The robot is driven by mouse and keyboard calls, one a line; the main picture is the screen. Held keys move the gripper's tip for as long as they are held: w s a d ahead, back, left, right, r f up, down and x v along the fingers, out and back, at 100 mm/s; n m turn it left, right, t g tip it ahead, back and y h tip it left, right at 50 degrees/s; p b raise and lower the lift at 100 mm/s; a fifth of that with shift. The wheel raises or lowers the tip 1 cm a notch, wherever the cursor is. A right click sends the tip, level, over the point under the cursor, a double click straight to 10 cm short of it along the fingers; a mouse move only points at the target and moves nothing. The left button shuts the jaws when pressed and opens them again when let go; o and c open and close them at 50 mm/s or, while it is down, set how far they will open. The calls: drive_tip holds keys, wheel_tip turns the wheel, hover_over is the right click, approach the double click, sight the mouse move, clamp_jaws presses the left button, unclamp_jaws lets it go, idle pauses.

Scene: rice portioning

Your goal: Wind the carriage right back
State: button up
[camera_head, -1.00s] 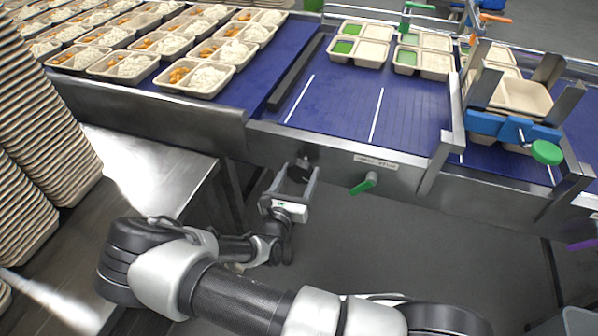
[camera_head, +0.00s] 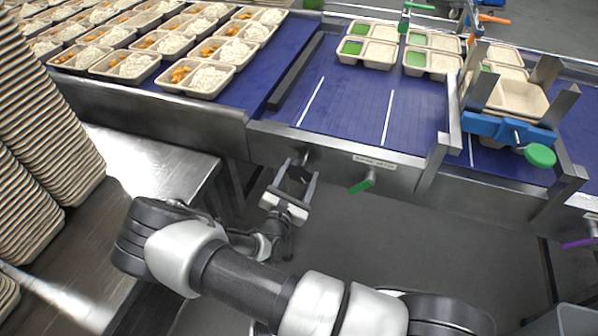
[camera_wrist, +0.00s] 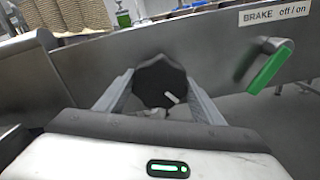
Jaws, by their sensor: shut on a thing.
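My gripper (camera_head: 296,176) reaches up to the front rail of the blue conveyor and is shut on a black knob (camera_wrist: 160,80) there. In the wrist view the knob sits between the two grey fingers, with a small pale mark on it. The blue belt (camera_head: 345,110) above it has white cross lines. Two-compartment and larger trays (camera_head: 367,46) with green in some compartments stand farther back on it. I cannot tell which part is the carriage.
A green brake lever (camera_head: 362,184) hangs right of the knob, below a label reading BRAKE off/on (camera_wrist: 279,13). A blue clamp frame with a green knob (camera_head: 540,155) stands at the right. Tray stacks (camera_head: 45,140) and a steel table (camera_head: 155,170) are at the left. Filled trays (camera_head: 195,78) cover the left belt.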

drive_tip(key=shift+m, duration=0.4)
drive_tip(key=shift+r+m+p, duration=0.15)
drive_tip(key=shift+m+p, duration=0.3)
drive_tip(key=shift+m, duration=1.15)
drive_tip(key=m+p, duration=0.1)
drive_tip(key=m, duration=0.2)
drive_tip(key=o, duration=1.5)
